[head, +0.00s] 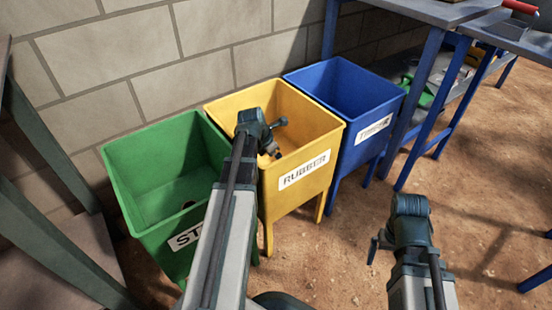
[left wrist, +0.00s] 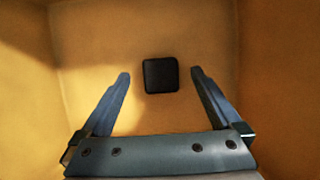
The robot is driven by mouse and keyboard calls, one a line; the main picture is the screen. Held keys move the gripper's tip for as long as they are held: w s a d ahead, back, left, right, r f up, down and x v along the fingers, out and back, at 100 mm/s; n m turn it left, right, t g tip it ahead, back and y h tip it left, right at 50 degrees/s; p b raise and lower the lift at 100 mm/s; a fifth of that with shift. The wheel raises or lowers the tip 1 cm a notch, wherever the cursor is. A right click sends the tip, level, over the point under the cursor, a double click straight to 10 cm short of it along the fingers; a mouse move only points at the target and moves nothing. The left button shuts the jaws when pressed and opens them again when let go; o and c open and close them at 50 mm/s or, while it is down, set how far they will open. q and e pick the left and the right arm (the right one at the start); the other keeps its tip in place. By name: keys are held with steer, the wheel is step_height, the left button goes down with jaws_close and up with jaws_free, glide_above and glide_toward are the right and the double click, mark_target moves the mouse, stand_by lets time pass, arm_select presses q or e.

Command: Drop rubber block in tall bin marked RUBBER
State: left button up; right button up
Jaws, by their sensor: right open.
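The tall yellow bin (head: 290,205) labelled RUBBER stands between two other bins. My left gripper (head: 276,150) is over its opening. In the left wrist view my left gripper (left wrist: 160,90) is open, with its two fingers spread. The black rubber block (left wrist: 160,75) shows beyond the fingertips, inside the yellow bin, apart from both fingers. It looks to lie on the bin floor; the head view does not show it. My right gripper (head: 374,249) is open and empty over the bare ground, right of the bins.
A green bin (head: 125,170) with a small dark thing inside stands left of the yellow one. A blue bin (head: 345,90) stands to its right. Blue-framed tables (head: 432,95) are at the upper right, and a block wall (head: 160,50) is behind. Brown ground is free at the right.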

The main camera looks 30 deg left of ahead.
arm_select(q)
steer(key=shift+r, duration=0.15)
steer(key=shift+r+p, duration=0.55)
steer(key=shift+p, duration=0.15)
steer(key=p+v, duration=1.1)
steer(key=v, duration=0.1)
steer(key=shift+f, duration=0.15)
steer(key=b+x, duration=1.1)
steer(key=x, duration=0.1)
steer(key=shift+f+b, duration=0.2)
steer(key=shift+b, duration=0.15)
steer(key=shift+f+b, duration=0.35)
steer(key=shift+r, duration=0.2)
